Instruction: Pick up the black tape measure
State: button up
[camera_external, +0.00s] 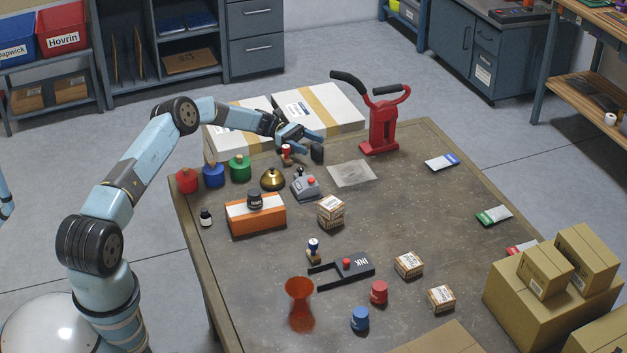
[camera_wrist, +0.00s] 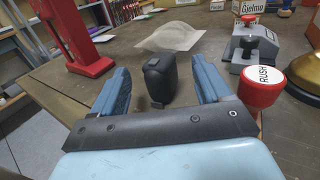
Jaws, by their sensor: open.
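The black tape measure (camera_external: 317,153) stands on the table near its back edge, in front of the white boxes. In the wrist view the tape measure (camera_wrist: 159,82) is upright and in the gap between the two blue fingers, with a space on each side. My gripper (camera_external: 306,141) is open and empty, low over the table at the tape measure. In the wrist view my gripper (camera_wrist: 163,80) points toward it, and neither finger clearly touches it.
A red-topped stamp marked RUSH (camera_wrist: 262,92) stands close to the right finger. A grey device with a red button (camera_external: 306,185) and a brass bell (camera_external: 273,180) are nearby.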

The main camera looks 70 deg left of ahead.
aim_at(322, 147)
jog(key=shift+x, duration=2.85)
jog(key=c, duration=1.4)
jog(key=shift+r, duration=0.1)
